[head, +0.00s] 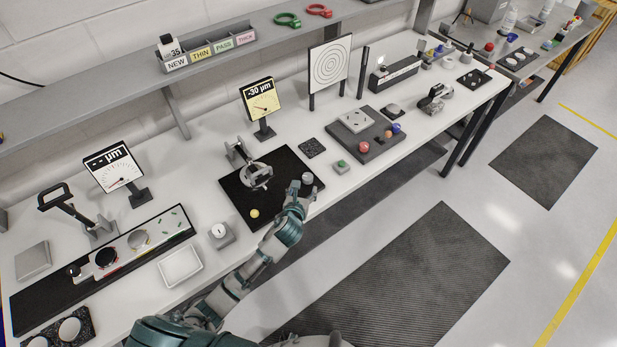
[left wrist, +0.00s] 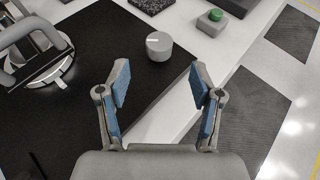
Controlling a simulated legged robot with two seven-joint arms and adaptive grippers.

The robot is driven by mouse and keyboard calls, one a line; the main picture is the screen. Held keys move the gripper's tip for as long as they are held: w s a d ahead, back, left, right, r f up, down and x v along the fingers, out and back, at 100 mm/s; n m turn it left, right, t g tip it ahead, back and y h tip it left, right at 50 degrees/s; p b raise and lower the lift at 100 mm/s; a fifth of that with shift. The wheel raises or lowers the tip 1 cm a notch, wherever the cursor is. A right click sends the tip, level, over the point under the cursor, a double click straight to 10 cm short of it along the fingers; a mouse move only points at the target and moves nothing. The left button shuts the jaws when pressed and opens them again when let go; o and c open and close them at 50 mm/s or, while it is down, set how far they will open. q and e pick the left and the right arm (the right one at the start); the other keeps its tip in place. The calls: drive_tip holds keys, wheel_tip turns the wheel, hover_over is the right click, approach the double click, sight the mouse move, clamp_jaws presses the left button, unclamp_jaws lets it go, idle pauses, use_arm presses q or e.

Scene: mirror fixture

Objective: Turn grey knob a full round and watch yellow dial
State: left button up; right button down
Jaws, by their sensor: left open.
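The grey knob (head: 307,178) is a short cylinder at the right edge of a black mat (head: 233,201). It also shows in the left wrist view (left wrist: 159,48), with a pale mark on its top. The yellow dial (head: 261,101) stands upright behind the mat and reads -30 µm. My left gripper (head: 299,191) is close to the knob in the head view. In the left wrist view its fingers (left wrist: 159,74) are spread and empty, with the knob just beyond the fingertips and no visible contact. My right gripper is not in view.
A mirror mount (head: 258,176) stands on the mat left of the knob, with a small yellow knob (head: 254,213) nearer the front. A green button box (head: 341,167) and a grey tray with coloured balls (head: 376,153) are to the right. A white dial (head: 114,168) stands at left.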

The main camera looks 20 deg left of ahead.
sight(308, 177)
use_arm(q)
drive_tip(key=x, duration=0.8)
drive_tip(key=shift+w+a+f+b, duration=0.15)
drive_tip(key=shift+w+a+b, duration=0.05)
drive_tip(key=shift+b, duration=0.15)
drive_tip(key=shift+w+d+f, duration=0.1)
drive_tip(key=shift+w, duration=0.2)
drive_tip(key=shift+w+d, duration=0.15)
drive_tip(key=shift+w, duration=0.05)
drive_tip(key=shift+a, duration=0.25)
drive_tip(key=c, duration=1.2)
drive_tip(key=shift+o, duration=0.2)
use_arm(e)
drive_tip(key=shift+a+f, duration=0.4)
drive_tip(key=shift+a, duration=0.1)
use_arm(q)
drive_tip(key=shift+d, duration=0.1)
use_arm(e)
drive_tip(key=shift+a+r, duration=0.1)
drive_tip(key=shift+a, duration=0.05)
